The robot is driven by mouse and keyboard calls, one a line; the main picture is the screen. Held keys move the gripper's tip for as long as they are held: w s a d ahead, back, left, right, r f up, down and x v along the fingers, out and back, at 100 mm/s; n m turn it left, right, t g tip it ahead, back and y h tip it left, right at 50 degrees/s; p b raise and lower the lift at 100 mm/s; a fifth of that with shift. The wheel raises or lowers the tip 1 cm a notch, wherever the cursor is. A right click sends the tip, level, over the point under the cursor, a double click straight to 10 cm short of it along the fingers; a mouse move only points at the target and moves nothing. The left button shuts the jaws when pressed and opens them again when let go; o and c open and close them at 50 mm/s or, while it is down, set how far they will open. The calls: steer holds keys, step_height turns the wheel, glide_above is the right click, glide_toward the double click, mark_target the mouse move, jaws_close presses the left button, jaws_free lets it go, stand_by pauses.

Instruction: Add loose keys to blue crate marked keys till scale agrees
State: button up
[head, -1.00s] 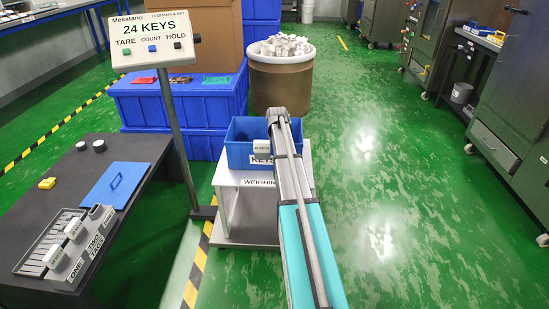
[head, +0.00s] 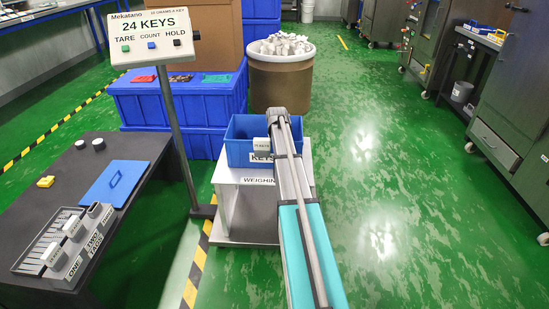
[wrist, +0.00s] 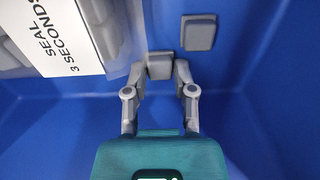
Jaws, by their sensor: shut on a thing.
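The blue crate (head: 235,154) marked KEYS stands on the white weighing stand (head: 226,178). The scale display (head: 152,30) reads 24 KEYS. In the wrist view my gripper (wrist: 159,75) is down inside the crate, shut on a grey key (wrist: 159,64). A second grey key (wrist: 198,33) lies just right of it, apart from the fingers. A white label (wrist: 70,35) reading SEAL 3 SECONDS covers the upper left there, with grey shapes partly hidden beside it. In the head view my arm hides the fingertips and the crate's right part.
A brown drum (head: 283,80) heaped with pale pieces stands behind the crate. A dark table (head: 135,150) at left bears a blue lid (head: 112,186), a slotted tray (head: 40,240) with white blocks, and a yellow item (head: 46,181). The display's post (head: 183,140) stands left of the crate. Green floor is free at right.

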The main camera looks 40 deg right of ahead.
steer(key=o, duration=0.8)
steer(key=shift+r, duration=0.15)
